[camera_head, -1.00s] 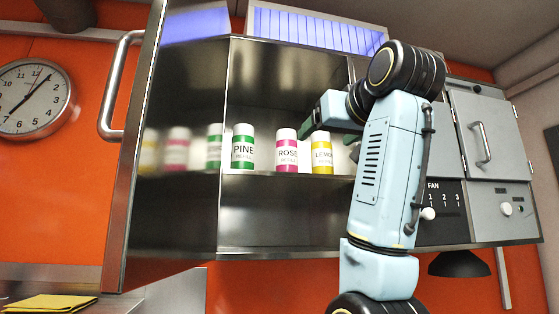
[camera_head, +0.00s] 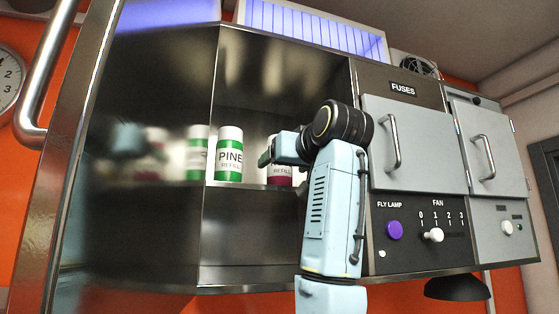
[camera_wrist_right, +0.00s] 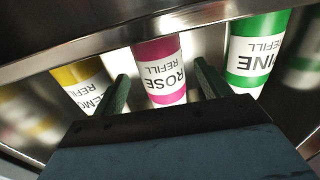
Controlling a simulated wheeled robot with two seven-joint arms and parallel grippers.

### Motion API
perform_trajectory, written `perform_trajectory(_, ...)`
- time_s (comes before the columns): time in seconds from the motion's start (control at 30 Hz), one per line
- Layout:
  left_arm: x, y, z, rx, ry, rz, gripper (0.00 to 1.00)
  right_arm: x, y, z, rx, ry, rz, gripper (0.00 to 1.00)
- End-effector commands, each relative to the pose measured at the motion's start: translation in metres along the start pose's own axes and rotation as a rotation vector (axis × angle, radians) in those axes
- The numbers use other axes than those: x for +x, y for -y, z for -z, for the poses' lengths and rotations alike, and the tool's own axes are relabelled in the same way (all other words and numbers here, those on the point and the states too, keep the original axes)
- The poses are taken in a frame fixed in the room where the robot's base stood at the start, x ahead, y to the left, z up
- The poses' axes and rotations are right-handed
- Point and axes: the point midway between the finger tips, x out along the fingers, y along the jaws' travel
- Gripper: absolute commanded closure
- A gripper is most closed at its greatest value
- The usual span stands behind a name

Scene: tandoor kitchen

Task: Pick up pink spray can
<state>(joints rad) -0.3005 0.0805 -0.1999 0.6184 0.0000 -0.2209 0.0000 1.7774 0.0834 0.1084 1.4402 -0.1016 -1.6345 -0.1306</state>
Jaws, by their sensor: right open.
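The pink can, labelled ROSE REFILL, stands upright on the cabinet shelf. In the head view it is mostly hidden behind my right gripper, with a pink part of the can (camera_head: 279,181) showing below. The upside-down right wrist view shows the pink can (camera_wrist_right: 160,73) between the lines of my two fingers. My right gripper (camera_wrist_right: 165,86) is open, a finger to each side of the can; I cannot tell whether either touches it. The gripper (camera_head: 266,156) is inside the cabinet opening at can height. My left gripper is not in view.
A green PINE can (camera_head: 229,156) stands just left of the pink can. A yellow LEMON can (camera_wrist_right: 82,84) stands on its other side, seen in the wrist view. The open mirror-like door (camera_head: 130,220) reflects the cans. A control panel (camera_head: 415,235) flanks the cabinet on the right.

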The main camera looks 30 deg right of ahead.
Motion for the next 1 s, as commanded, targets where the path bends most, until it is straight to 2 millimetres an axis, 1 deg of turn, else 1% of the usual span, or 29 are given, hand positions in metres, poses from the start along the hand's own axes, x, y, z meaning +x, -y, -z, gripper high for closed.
perform_trajectory(0.03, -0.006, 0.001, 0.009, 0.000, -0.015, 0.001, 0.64, 0.006, 0.001, 0.002, 0.000, 0.003, 0.001, 0.24)
perform_trajectory(0.1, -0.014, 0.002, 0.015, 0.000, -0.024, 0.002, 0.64, 0.016, 0.002, 0.002, 0.000, 0.005, 0.001, 0.24)
perform_trajectory(0.3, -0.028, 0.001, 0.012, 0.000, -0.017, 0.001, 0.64, 0.041, 0.002, 0.002, 0.000, 0.003, 0.001, 0.24)
perform_trajectory(0.4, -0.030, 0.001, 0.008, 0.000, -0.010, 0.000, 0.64, 0.047, 0.002, 0.001, 0.000, 0.001, 0.000, 0.24)
perform_trajectory(0.6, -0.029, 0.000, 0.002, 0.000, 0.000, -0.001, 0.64, 0.047, 0.002, -0.001, 0.000, 0.000, 0.000, 0.24)
perform_trajectory(0.63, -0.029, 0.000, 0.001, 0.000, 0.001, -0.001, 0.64, 0.047, 0.002, -0.001, 0.000, 0.000, 0.000, 0.26)
perform_trajectory(1.0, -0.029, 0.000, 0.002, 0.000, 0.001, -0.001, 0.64, 0.047, 0.002, -0.001, 0.000, 0.000, 0.000, 0.74)
